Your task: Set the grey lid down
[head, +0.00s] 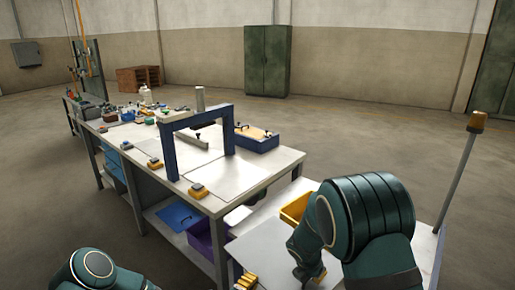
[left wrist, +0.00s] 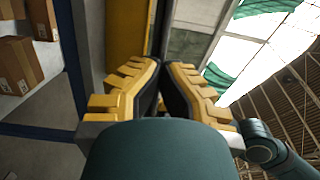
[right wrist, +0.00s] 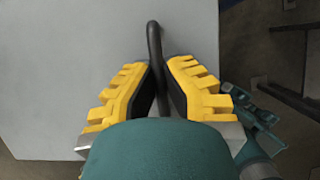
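The grey lid (right wrist: 85,80) is a flat light-grey plate with a black bar handle (right wrist: 154,45). In the right wrist view my right gripper (right wrist: 158,65) is shut on this handle. In the head view the lid (head: 262,248) is at the lower middle, partly covered by my right arm. Whether it touches anything below cannot be told. My left gripper (head: 246,281) is at the bottom of the head view. In the left wrist view its fingertips (left wrist: 162,66) are together, with nothing visible between them.
A long workbench (head: 235,200) carries a blue frame (head: 168,150), a blue box (head: 257,142) and small yellow-topped items. A yellow bin (head: 295,208) is beyond the lid, and a purple bin (head: 205,243) is under the bench. A post with an orange lamp (head: 477,122) stands right.

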